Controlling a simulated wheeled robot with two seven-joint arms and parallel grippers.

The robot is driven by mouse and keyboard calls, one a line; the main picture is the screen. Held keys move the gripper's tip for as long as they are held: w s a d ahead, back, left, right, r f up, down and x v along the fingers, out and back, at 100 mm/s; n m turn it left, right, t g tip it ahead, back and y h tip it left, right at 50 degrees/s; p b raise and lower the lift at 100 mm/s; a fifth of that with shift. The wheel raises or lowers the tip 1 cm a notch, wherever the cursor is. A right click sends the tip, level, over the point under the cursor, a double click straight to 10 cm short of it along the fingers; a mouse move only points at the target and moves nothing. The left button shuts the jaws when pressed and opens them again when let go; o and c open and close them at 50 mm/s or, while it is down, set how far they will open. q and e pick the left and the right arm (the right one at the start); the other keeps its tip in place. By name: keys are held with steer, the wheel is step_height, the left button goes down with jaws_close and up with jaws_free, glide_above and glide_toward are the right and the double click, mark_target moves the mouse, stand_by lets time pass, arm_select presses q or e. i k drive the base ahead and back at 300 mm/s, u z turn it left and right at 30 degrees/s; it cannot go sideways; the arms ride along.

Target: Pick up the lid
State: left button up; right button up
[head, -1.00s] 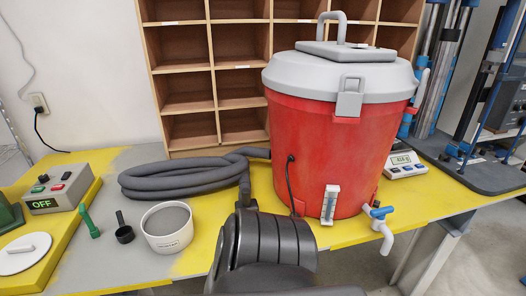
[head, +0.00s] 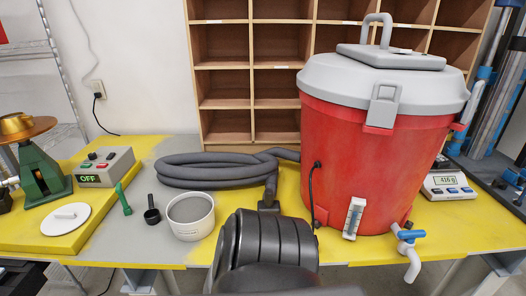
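A small round white lid (head: 66,220) with a raised handle lies flat on a yellow board at the left of the bench. A white cup-like pot (head: 190,228) with a grey top and a label on its front stands to the right of it. A large grey lid (head: 345,76) with a loop handle sits on the red drum (head: 345,150), with a grey latch at its front. Neither of my grippers shows in the head view.
Near the small lid are a green press (head: 40,170), a control box (head: 103,165) reading OFF, a green tool (head: 122,199) and a black cup-like piece (head: 152,215). A coiled grey hose (head: 215,170) lies behind. A scale (head: 447,187) stands right of the drum.

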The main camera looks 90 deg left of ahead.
mark_target(66, 219)
steer(key=u, duration=2.4)
